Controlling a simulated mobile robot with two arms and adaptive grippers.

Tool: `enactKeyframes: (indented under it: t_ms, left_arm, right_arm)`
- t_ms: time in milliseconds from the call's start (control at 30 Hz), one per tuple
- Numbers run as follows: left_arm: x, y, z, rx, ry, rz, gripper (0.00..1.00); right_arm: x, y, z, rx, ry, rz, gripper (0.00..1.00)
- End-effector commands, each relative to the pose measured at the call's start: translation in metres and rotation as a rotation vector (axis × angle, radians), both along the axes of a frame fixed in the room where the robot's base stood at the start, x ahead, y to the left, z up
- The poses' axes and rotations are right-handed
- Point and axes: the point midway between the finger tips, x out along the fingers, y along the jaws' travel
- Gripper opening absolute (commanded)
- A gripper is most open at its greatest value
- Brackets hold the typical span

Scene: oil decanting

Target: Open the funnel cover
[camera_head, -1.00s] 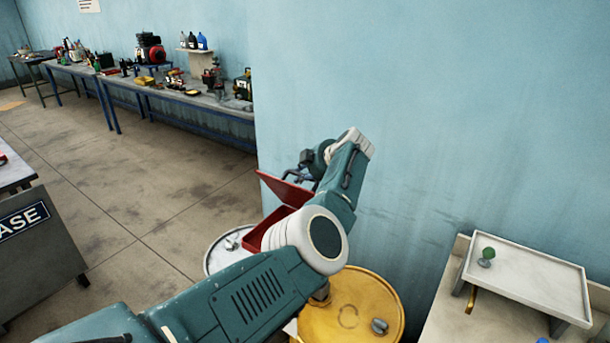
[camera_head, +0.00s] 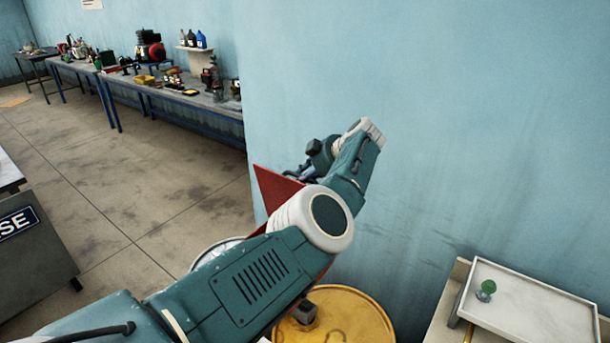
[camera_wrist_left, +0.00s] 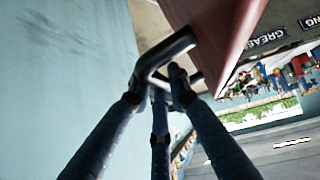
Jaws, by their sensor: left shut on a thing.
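The red funnel cover (camera_head: 273,188) stands raised and steeply tilted behind my left arm in the head view. My left gripper (camera_head: 299,174) is at the cover's upper edge, partly hidden by its own wrist. In the left wrist view the gripper (camera_wrist_left: 163,88) has its dark fingers closed around the black bar handle (camera_wrist_left: 168,54) of the red cover (camera_wrist_left: 207,30). The funnel below the cover is mostly hidden behind my arm. My right gripper is not in view.
A yellow drum (camera_head: 350,318) stands below my arm, and a pale drum rim (camera_head: 212,249) shows to its left. The blue wall (camera_head: 450,120) is close behind and right of my wrist. A white tray (camera_head: 530,312) with a green-topped item (camera_head: 486,290) is at lower right.

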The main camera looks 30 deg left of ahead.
Motion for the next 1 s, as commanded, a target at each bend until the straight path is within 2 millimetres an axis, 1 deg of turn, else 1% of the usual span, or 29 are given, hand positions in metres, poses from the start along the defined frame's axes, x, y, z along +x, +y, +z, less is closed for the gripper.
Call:
enactKeyframes:
  t_ms: [200,367,400,467,500,833,933,1000]
  left_arm:
    - [-0.002,0.0,-0.003,-0.003,0.009,0.002,0.0]
    - [-0.002,0.0,-0.004,-0.004,0.01,0.004,0.0]
    - [-0.003,0.0,-0.004,-0.004,0.01,0.004,0.24]
    - [-0.002,0.0,-0.003,-0.004,0.01,0.004,0.36]
    - [-0.002,0.0,-0.003,-0.004,0.009,0.003,0.38]
    - [-0.001,-0.003,0.001,-0.002,0.006,0.001,0.38]
    - [-0.002,-0.012,0.009,-0.002,0.004,0.0,0.38]
    - [-0.004,-0.021,0.018,-0.003,0.004,-0.001,0.38]
  right_arm:
    - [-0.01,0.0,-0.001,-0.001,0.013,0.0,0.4]
    - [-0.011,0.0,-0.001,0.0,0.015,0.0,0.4]
    - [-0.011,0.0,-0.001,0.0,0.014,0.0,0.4]
    - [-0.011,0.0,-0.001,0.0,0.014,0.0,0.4]
    - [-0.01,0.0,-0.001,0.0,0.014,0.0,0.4]
    - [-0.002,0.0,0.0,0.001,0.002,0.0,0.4]
    - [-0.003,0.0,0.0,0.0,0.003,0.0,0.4]
    - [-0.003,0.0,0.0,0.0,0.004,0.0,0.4]
